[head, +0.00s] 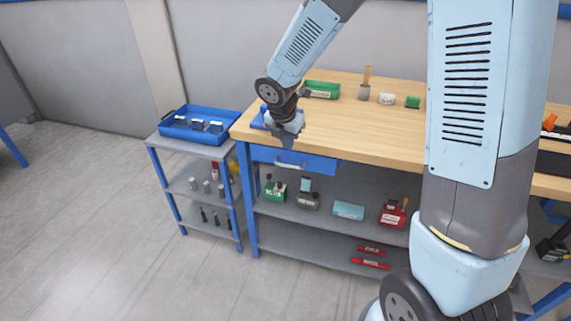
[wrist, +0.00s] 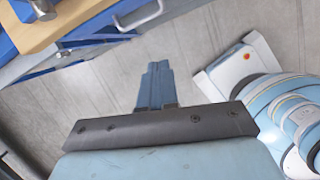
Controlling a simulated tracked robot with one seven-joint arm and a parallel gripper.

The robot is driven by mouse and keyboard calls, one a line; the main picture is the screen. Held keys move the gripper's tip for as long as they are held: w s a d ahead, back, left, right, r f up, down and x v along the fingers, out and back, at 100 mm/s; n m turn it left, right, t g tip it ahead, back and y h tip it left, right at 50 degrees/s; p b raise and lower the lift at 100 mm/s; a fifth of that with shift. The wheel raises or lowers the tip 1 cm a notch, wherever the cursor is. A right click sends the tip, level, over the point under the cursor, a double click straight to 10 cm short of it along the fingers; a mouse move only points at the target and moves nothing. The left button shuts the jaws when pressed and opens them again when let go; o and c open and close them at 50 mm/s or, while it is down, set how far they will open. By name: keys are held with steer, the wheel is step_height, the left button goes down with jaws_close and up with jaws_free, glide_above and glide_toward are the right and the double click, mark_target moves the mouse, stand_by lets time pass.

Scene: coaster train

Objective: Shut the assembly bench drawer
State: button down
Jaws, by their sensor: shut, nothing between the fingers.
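The assembly bench drawer (head: 322,164) has a blue front and a pale bar handle. It sits under the wooden top at the left end of the bench. Its handle also shows at the top of the wrist view (wrist: 140,17). I cannot tell clearly how far the drawer stands out from the bench. My gripper (head: 290,138) appears just above the drawer front in the head view, near the bench's front edge, and hides part of that edge. In the wrist view my gripper (wrist: 156,82) has its fingers together, empty, with floor behind them and the handle apart from them.
The bench top (head: 350,127) holds a green bin (head: 322,90), a brush, a white roll and a green block. A shelf unit with a blue tray (head: 184,115) stands left of the bench. Lower bench shelves hold several boxes and tools. Floor in front is clear.

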mark_target(283, 165)
steer(key=w+f+n, duration=0.1)
steer(key=w+f, duration=0.1)
steer(key=f, duration=0.2)
steer(key=w+f+n, duration=0.1)
steer(key=f, duration=0.4)
steer(key=w+a+f, duration=0.1)
steer(key=w+f, duration=0.1)
steer(key=f, duration=0.2)
steer(key=shift+w+f+n, duration=0.3)
steer(key=shift+w+n, duration=0.05)
steer(key=shift+n, duration=0.05)
steer(key=shift+w+d+f, duration=0.15)
steer(key=shift+w, duration=0.55)
